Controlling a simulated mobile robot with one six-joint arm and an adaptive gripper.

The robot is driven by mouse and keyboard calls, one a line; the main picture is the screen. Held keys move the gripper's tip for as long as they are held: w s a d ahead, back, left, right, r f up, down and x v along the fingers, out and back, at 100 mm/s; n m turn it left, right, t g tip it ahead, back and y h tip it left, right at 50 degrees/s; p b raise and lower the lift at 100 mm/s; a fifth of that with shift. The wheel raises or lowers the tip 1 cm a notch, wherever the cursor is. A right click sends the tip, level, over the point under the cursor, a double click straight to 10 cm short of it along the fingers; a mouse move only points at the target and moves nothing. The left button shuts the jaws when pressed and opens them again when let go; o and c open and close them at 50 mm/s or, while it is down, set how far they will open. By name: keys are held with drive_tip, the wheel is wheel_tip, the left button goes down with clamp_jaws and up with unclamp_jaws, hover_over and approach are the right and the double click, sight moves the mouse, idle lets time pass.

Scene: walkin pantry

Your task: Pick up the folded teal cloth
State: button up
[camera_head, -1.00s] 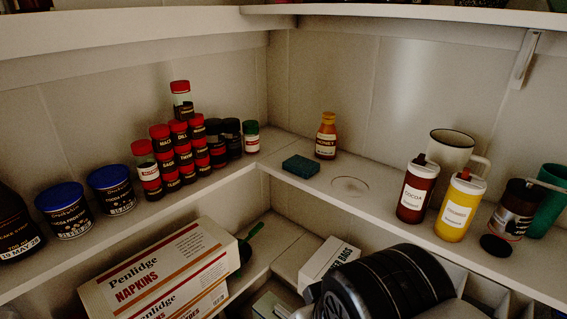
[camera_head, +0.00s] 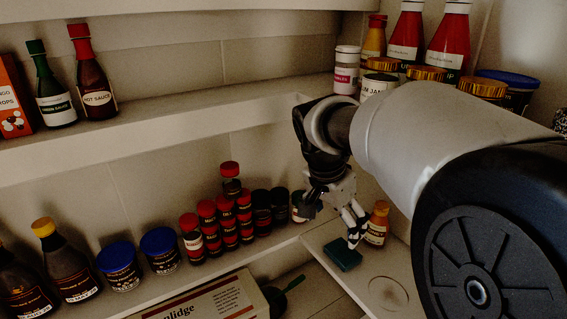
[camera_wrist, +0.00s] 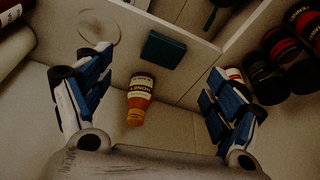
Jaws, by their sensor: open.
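The folded teal cloth (camera_head: 343,254) is a small dark block lying flat on the shelf near the corner. It also shows in the wrist view (camera_wrist: 163,49), at the top middle. My gripper (camera_head: 352,232) hangs over the shelf, its fingers just above and beside the cloth in the head view. In the wrist view my gripper (camera_wrist: 160,66) has its two blue-padded fingers spread wide, with nothing between the pads. The cloth lies beyond the fingertips, near the shelf's front edge. I cannot tell the exact gap between fingertips and cloth.
A honey bottle (camera_head: 377,226) stands close beside the cloth and also shows between the fingers in the wrist view (camera_wrist: 140,92). Stacked red-capped spice jars (camera_head: 222,222) and dark jars stand left. An upper shelf (camera_head: 150,119) holds sauce bottles. Bare shelf with a round mark (camera_head: 388,293) lies right.

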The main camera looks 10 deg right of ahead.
drive_tip(key=shift+o, duration=1.1)
drive_tip(key=w, duration=0.1)
drive_tip(key=w+m+p, duration=0.1)
drive_tip(key=w+r, duration=0.1)
drive_tip(key=shift+w+d+r+m+h+p, duration=0.1)
drive_tip(key=shift+w+d+m+h+p, duration=0.1)
drive_tip(key=shift+d+m+h+p, duration=0.15)
hover_over(343, 251)
drive_tip(key=a, duration=0.2)
drive_tip(key=shift+m, duration=0.25)
wheel_tip(343, 251, down, 12)
drive_tip(key=shift+s+r+b, duration=0.1)
drive_tip(key=shift+s+b, duration=0.05)
drive_tip(key=shift+b, duration=0.2)
drive_tip(key=shift+g, duration=0.3)
drive_tip(key=x, duration=0.5)
drive_tip(key=shift+s+d, duration=0.1)
drive_tip(key=shift+d, duration=0.05)
drive_tip(key=shift+c, duration=0.4)
drive_tip(key=c, duration=1.1)
